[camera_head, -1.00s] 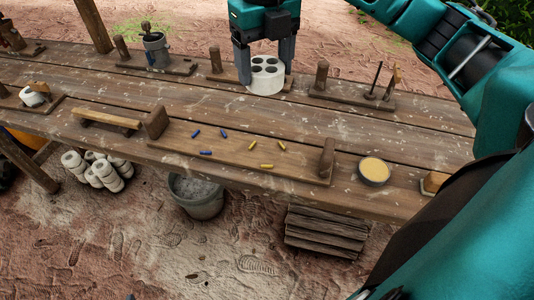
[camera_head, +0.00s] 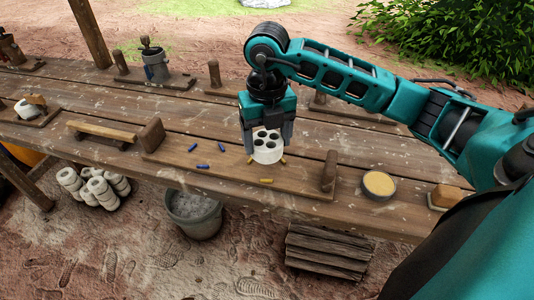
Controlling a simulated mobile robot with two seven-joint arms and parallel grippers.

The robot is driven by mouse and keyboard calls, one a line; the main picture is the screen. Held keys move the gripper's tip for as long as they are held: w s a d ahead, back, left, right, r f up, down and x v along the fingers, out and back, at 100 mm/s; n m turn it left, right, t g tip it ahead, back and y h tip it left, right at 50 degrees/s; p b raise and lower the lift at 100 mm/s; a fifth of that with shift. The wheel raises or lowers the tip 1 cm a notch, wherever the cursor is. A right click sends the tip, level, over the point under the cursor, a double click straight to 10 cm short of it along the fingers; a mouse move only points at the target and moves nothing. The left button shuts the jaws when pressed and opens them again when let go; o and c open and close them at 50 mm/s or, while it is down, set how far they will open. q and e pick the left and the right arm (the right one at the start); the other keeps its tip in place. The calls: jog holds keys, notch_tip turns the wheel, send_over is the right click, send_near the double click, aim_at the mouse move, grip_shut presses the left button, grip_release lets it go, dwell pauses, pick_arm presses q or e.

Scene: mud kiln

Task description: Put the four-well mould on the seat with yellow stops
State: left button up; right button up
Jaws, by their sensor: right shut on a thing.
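The white four-well mould (camera_head: 267,155) is a short cylinder with dark round wells in its top. My right gripper (camera_head: 266,143) is shut on it, a finger on each side, and the mould is upright. It is over the yellow-stop area of a long wooden board; I cannot tell whether it touches the board. Yellow stops show beside and in front of it, one at the front (camera_head: 266,181). Blue stops (camera_head: 203,166) mark another seat to the left on the same board (camera_head: 230,176). My left gripper is not in view.
Wooden end blocks stand at the board's left (camera_head: 151,135) and right (camera_head: 329,171). A round dish of yellow material (camera_head: 378,185) is to the right. A wooden bar (camera_head: 101,129) is to the left. A grey bucket (camera_head: 194,213) stands below the table.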

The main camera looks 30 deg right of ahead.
aim_at(267, 154)
jog(key=shift+f, duration=2.2)
jog(key=shift+f+b, duration=0.2)
jog(key=shift+b, duration=0.2)
jog(key=o, duration=1.2)
